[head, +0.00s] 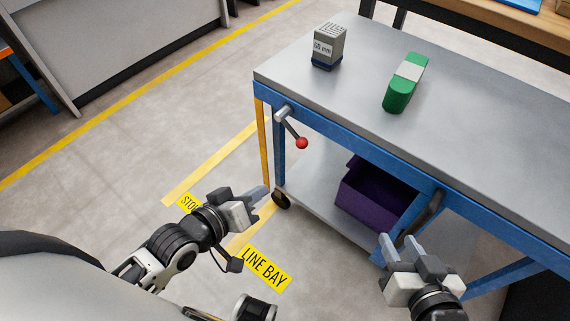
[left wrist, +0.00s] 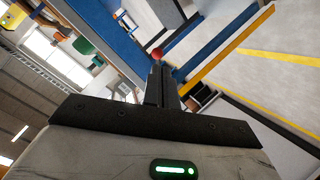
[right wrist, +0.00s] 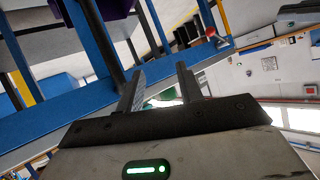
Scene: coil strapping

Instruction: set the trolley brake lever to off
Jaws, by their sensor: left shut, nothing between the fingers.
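The brake lever (head: 291,127) is on the left end of the blue trolley's front rail. Its grey arm slopes down to the right and ends in a red ball knob (head: 302,143). The knob also shows in the left wrist view (left wrist: 157,54), just beyond the fingertips, and in the right wrist view (right wrist: 224,44). No off marking is readable. My left gripper (head: 262,193) is shut and empty, below and left of the lever, apart from it. My right gripper (head: 398,241) is open and empty, in front of the trolley's front side, right of the lever.
The trolley top (head: 460,125) carries a grey block marked 60 mm (head: 329,46) and a green object with a grey band (head: 406,82). A purple bin (head: 373,197) sits on the lower shelf (head: 318,193). A dark handle (head: 424,214) is near my right gripper.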

